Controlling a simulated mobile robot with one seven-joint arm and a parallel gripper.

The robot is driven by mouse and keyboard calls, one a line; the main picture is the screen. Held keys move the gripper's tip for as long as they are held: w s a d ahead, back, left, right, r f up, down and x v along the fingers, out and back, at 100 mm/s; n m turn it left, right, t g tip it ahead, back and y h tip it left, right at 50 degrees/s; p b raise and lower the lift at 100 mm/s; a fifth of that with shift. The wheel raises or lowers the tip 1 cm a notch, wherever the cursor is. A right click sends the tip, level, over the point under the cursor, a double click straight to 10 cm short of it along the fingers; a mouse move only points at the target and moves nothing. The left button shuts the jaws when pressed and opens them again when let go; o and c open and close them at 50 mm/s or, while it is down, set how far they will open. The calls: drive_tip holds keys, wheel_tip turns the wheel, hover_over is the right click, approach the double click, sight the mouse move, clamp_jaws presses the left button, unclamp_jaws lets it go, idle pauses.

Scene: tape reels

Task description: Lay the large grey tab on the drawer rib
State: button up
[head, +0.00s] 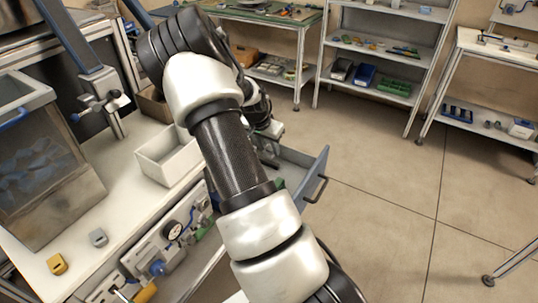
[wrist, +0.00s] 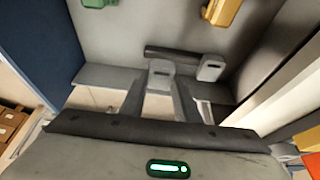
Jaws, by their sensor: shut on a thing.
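My gripper (wrist: 160,88) is shut on a grey tab (wrist: 160,72), which shows between the fingertips in the wrist view with a small dark slot on its face. A pale grey strip (wrist: 105,77), seemingly the drawer rib, crosses the open drawer (head: 312,168) behind the fingers. The held tab is over this strip; I cannot tell whether they touch. A second grey tab (wrist: 210,68) is just right of the held one. In the head view my arm hides the gripper and most of the drawer inside.
In the drawer, a green tab (wrist: 98,3) and a yellow tab (wrist: 225,12) lie farther off. A dark bar (wrist: 180,52) is behind the held tab. On the bench are a white bin (head: 165,160), a grey tab (head: 98,237) and a yellow tab (head: 57,264).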

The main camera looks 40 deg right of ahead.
drive_tip(key=shift+f, duration=1.75)
drive_tip(key=shift+f+b, duration=0.15)
drive_tip(key=shift+b, duration=0.15)
drive_tip(key=o, duration=1)
